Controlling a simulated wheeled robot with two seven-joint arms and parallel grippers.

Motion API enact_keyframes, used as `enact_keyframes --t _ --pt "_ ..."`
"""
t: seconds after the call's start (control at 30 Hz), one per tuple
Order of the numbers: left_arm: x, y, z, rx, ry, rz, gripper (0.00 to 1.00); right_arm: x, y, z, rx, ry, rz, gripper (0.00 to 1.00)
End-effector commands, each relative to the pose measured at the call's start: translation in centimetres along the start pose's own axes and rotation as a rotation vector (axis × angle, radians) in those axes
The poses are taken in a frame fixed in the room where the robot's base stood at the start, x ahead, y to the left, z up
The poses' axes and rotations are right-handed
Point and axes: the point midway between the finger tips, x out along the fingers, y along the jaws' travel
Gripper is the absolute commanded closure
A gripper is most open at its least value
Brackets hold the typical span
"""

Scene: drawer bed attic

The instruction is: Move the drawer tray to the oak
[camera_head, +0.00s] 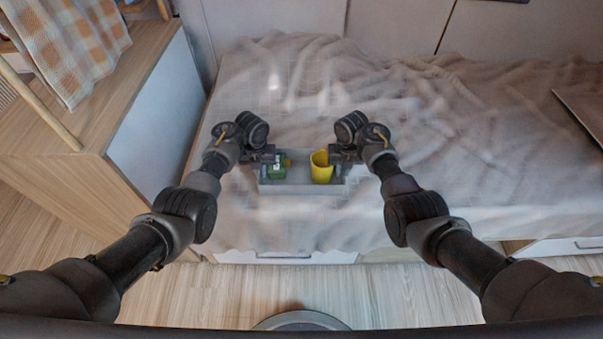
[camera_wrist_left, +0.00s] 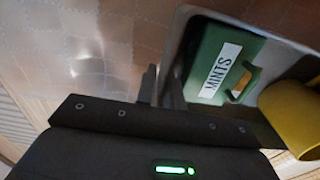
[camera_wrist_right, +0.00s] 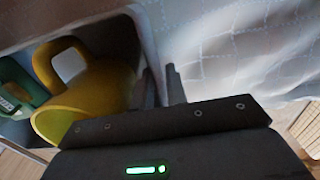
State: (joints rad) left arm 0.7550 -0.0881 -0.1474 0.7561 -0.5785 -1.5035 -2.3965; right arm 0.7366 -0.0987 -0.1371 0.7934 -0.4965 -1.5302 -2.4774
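The drawer tray (camera_head: 302,188) is a grey open tray at the bed's front middle; I cannot tell whether it rests on the bed or is slightly raised. It holds a green box marked MINTS (camera_wrist_left: 218,62) and a yellow cup (camera_head: 321,168). My left gripper (camera_head: 262,160) is at the tray's left end, its fingers (camera_wrist_left: 160,86) close together on either side of the end wall. My right gripper (camera_head: 341,160) is at the right end, its fingers (camera_wrist_right: 163,86) likewise closed about that wall. A light wood surface, perhaps the oak (camera_head: 112,105), stands at the left.
The bed's pale rumpled cover (camera_head: 440,130) spreads wide to the right and behind the tray. The wood unit's pale side panel (camera_head: 160,125) rises beside the bed. A flat dark-edged panel (camera_head: 585,100) is at far right.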

Motion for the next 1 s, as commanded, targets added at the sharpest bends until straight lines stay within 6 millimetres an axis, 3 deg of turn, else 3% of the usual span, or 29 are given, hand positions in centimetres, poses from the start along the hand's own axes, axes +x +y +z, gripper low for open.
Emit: enact_keyframes --t 0.07,0.17,0.67,1.0 --pt "0.0 0.0 0.0 0.0 0.0 0.0 0.92 0.0 0.0 0.0 0.0 0.0 0.0 0.87" --pt "0.0 0.0 0.0 0.0 0.0 0.0 1.0 0.0 0.0 0.0 0.0 0.0 0.0 1.0" --pt "-0.4 0.0 0.0 0.0 -0.001 0.0 1.0 -0.4 0.0 0.1 0.0 -0.001 0.0 1.0" --pt "-3.4 0.0 0.0 0.0 -0.001 0.0 1.0 -3.5 0.0 0.1 0.0 -0.001 0.0 1.0"
